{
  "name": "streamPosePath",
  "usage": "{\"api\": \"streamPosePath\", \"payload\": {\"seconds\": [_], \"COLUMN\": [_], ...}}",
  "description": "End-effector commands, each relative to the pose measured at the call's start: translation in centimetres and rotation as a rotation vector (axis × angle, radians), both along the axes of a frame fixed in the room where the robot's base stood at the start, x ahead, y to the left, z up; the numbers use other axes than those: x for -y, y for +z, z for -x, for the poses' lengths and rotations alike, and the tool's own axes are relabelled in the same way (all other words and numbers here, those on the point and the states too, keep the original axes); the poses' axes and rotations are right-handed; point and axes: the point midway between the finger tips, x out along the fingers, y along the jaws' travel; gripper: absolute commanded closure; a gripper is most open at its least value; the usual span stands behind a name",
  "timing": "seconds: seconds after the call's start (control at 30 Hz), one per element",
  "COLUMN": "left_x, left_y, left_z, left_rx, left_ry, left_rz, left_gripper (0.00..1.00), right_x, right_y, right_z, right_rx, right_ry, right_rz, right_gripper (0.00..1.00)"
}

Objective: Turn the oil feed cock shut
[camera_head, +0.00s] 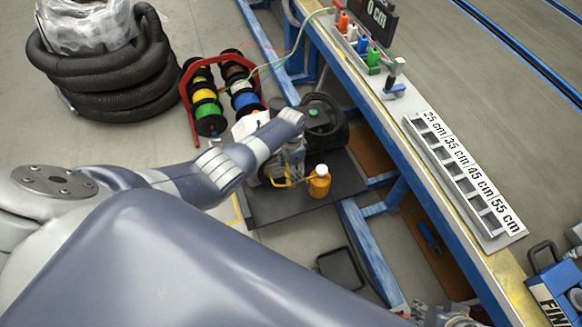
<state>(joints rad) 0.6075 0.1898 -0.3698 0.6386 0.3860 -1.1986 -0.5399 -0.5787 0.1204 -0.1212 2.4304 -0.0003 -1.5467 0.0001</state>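A machine with a dark round tank (327,118) stands on a dark grey mat (268,208) under the blue frame. A small yellow part (283,182) shows low on the machine's near side; I cannot tell whether it is the oil feed cock. An orange container (320,186) with a white cap stands upright just right of it. My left arm reaches in from the left, and its wrist is over the machine. My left gripper (288,168) points down close to the yellow part; its fingers are too small to read, and contact is unclear. Part of my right gripper (447,316) shows at the bottom edge.
A red rack (188,98) of coloured wire spools stands behind, left of the machine. Coiled black hose (105,75) lies farther left. A long bench (372,95) with a labelled length gauge (462,165) runs along the right. A blue box (556,282) sits at lower right.

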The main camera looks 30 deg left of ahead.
Motion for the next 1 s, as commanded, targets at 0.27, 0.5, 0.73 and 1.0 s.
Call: {"api": "streamPosePath", "payload": {"seconds": [0.27,0.5,0.73,1.0], "left_x": [-0.01,0.0,0.0,0.01], "left_y": [-0.1,-0.11,-0.11,-0.08], "left_z": [0.14,0.14,0.14,0.09], "left_rx": [-0.003,-0.003,-0.003,-0.002], "left_ry": [-0.109,-0.139,-0.141,-0.141], "left_rz": [0.0,0.0,0.0,0.0], "left_gripper": [0.67,0.67,0.67,0.23], "right_x": [-0.06,-0.1,-0.14,-0.19], "right_y": [-0.12,0.0,-0.02,-0.12], "right_z": [-0.48,-0.76,-0.7,-0.46], "right_rx": [0.009,0.016,0.015,0.007], "right_ry": [0.001,0.001,0.001,-0.001], "right_rz": [-0.001,-0.001,-0.003,-0.005], "right_gripper": [0.68,0.68,0.68,0.68]}}
